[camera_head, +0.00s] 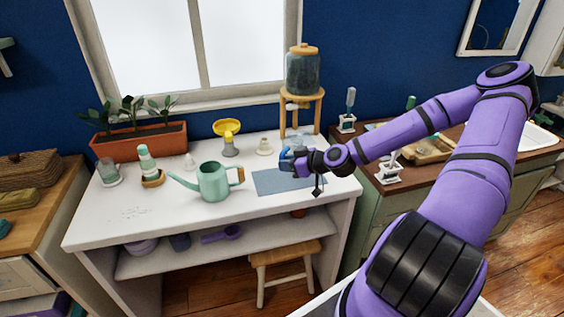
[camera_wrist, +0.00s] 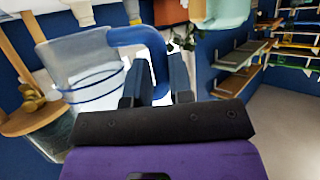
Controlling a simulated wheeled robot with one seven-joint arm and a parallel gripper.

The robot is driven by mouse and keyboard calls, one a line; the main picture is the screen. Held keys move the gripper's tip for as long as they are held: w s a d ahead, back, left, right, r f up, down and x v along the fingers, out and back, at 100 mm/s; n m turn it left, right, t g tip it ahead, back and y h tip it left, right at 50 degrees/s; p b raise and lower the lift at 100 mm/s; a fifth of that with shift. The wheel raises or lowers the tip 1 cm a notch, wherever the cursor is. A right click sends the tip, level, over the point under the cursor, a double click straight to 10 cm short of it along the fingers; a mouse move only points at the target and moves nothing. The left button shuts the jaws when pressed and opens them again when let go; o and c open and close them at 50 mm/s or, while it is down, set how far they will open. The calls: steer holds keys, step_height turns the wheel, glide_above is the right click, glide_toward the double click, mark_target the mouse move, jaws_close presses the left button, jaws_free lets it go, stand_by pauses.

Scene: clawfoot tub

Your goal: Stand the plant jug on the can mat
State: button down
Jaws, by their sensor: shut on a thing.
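The plant jug, a clear jug with a blue handle (camera_wrist: 156,55), is at my gripper. In the wrist view its see-through body (camera_wrist: 85,72) is left of the fingers and looks tilted. My gripper (camera_wrist: 160,88) is shut on the handle. In the head view my gripper (camera_head: 296,160) is over the back right part of the can mat. The jug is small and partly hidden there, and I cannot tell whether it touches anything. The can mat (camera_head: 272,184) is a flat blue-grey rectangle on the white table, with its front left part bare.
A green watering can (camera_head: 213,183) stands just left of the mat. A yellow funnel (camera_head: 228,128), a small white item (camera_head: 264,146) and a wooden stand (camera_head: 302,97) with a glass dispenser (camera_head: 303,70) are behind. A planter (camera_head: 140,141) is at the back left. The table's front left is mostly clear.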

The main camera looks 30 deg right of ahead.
steer(key=shift+f, duration=2.85)
steer(key=shift+f, duration=0.6)
stand_by(0.4)
steer(key=c, duration=0.9)
jaws_free()
steer(key=shift+c, duration=0.2)
steer(key=c, duration=0.4)
steer(key=shift+o, duration=0.2)
